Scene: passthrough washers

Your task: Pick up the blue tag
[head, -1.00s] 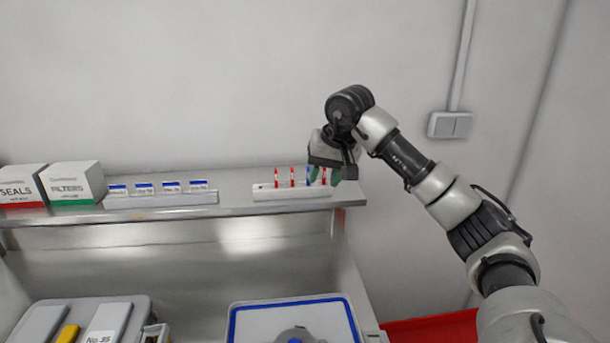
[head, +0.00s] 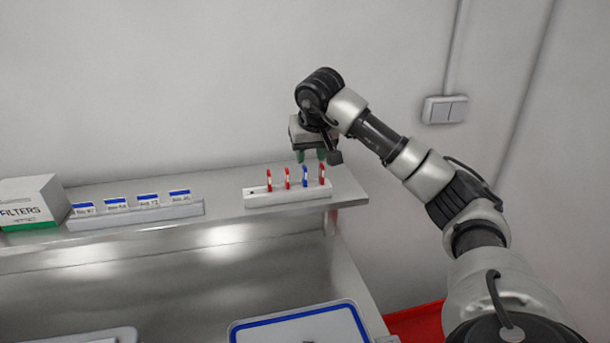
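The blue tag (head: 305,176) stands upright in a white rack (head: 262,200) on the shelf, between red tags. One red tag (head: 322,174) is just to its right and two more red tags (head: 287,178) are to its left. My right gripper (head: 311,156) is above the blue tag, its green fingertips pointing down. The fingertips are spread apart with a gap between them and nothing in them. The blue tag is still seated in the rack. My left gripper is not in view.
A second white rack (head: 140,217) with several blue-topped label cards stands left on the shelf (head: 230,225). A FILTERS box (head: 30,203) is at the far left. Below are a blue-rimmed tray (head: 300,318) and a red bin (head: 415,320). A wall switch (head: 445,109) is at right.

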